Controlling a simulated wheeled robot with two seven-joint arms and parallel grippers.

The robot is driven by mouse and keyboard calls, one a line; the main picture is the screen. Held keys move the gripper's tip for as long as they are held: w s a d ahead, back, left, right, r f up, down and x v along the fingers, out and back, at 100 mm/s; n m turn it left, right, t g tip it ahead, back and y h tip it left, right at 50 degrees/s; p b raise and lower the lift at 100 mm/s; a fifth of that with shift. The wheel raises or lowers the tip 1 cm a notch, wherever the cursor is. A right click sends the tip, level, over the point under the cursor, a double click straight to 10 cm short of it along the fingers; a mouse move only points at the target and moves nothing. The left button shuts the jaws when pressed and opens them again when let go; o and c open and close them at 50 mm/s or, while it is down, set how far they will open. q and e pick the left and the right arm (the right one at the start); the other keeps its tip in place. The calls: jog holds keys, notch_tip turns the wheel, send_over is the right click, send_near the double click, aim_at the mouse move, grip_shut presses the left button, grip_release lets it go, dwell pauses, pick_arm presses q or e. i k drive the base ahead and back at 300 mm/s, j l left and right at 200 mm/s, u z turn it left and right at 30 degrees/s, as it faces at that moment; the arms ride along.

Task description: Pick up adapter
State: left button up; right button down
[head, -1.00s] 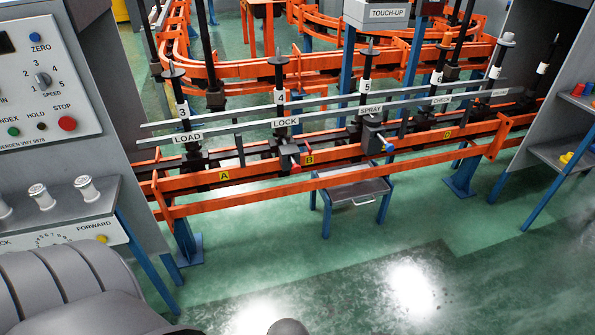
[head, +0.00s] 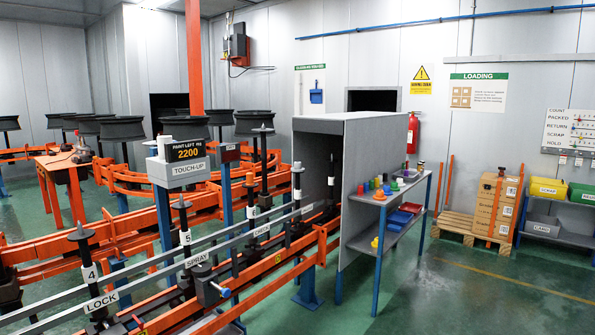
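Neither of my grippers shows in the head view. No part is labelled as an adapter, and I cannot tell which item it is. The lower shelf holds red and blue trays (head: 398,218) and a small yellow piece (head: 375,242). Black spindles with flat discs on top stand along the orange conveyor, among them spindle 4 (head: 88,273) and spindle 5 (head: 185,240).
The orange rail (head: 270,262) and grey guide bars cross the lower left. A grey booth (head: 325,125) adjoins the shelf unit. Boxes on a pallet (head: 493,205) and a bin rack (head: 546,212) stand at right. Green floor (head: 470,290) is clear at lower right.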

aim_at(298, 165)
jog(key=i+l+z, duration=0.35)
jog(key=i, duration=0.25)
jog(key=i+z, duration=0.3)
jog(key=i, duration=0.3)
